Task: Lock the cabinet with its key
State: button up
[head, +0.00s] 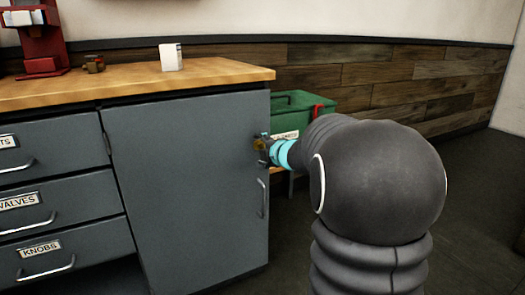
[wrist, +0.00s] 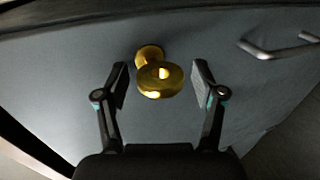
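The grey cabinet door (head: 185,185) is closed under the wooden counter. It also fills the wrist view (wrist: 60,70). A brass key (wrist: 160,82) sits at a round brass lock (wrist: 149,54) in the door. In the head view the key is tiny and mostly hidden by my gripper (head: 262,145). In the wrist view my gripper (wrist: 160,85) is open, with one finger on each side of the key's round bow and a gap on both sides. How deep the key sits in the lock is hidden.
The door handle (head: 262,198) is below the lock and also shows in the wrist view (wrist: 278,47). Labelled drawers (head: 55,205) are to the left. A green toolbox (head: 300,110) stands beyond the cabinet. A white box (head: 171,57) stands on the counter (head: 120,82).

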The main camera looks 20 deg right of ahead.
jog(key=shift+s, duration=0.15)
jog(key=v, duration=1.1)
jog(key=shift+s, duration=0.35)
jog(key=shift+r, duration=0.1)
jog(key=s+d+f+m+g+h, duration=0.2)
jog(key=s+d+f+m+h, duration=0.15)
jog(key=d+m+h, duration=0.4)
jog(key=s+f+m+g+p, duration=0.2)
jog(key=s+m+g, duration=0.3)
jog(key=s+m, duration=0.4)
jog(key=s+a+r+y+p, duration=0.1)
jog(key=s+a, duration=0.3)
jog(key=a, duration=0.5)
jog(key=s+a+r+m+g+y+p, duration=0.1)
jog(key=s+a+y+p, duration=0.2)
jog(key=s+a, duration=0.2)
jog(key=s+a+m+y+p, duration=0.1)
jog(key=s+a, duration=0.4)
jog(key=a, duration=0.7)
jog(key=shift+a+r+g+y+p, duration=0.35)
jog(key=shift+r+g+y+p, duration=0.05)
jog(key=shift+y+p, duration=0.55)
